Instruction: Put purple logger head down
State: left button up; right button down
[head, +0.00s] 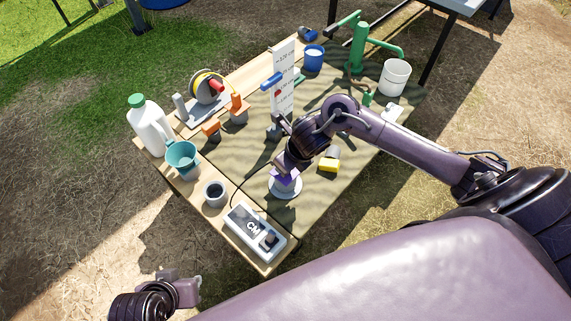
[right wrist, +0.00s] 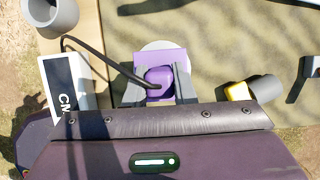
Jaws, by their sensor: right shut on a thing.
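The purple logger head (right wrist: 160,80) is between the fingers of my right gripper (right wrist: 158,92) in the right wrist view, and the gripper is shut on it. In the head view the right gripper (head: 288,168) is over a round white stand (head: 286,193), with purple (head: 284,181) showing just beneath it. A purple square (right wrist: 174,57) lies around the head above the stand. I cannot tell whether the head touches the stand. A black cable runs from the head to the CM meter box (head: 255,231). My left gripper (head: 188,289) is off the table at lower left; its jaws are unclear.
A grey cup (head: 214,193), teal jug (head: 182,156) and white bottle (head: 149,128) stand along the left side. A yellow and grey piece (head: 329,161) lies right of the stand. A scale board (head: 283,80) and green pump (head: 358,48) are farther back. The near-right mat is bare.

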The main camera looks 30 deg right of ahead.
jog(key=shift+f, duration=0.1)
jog(key=c, duration=1.2)
grip_release()
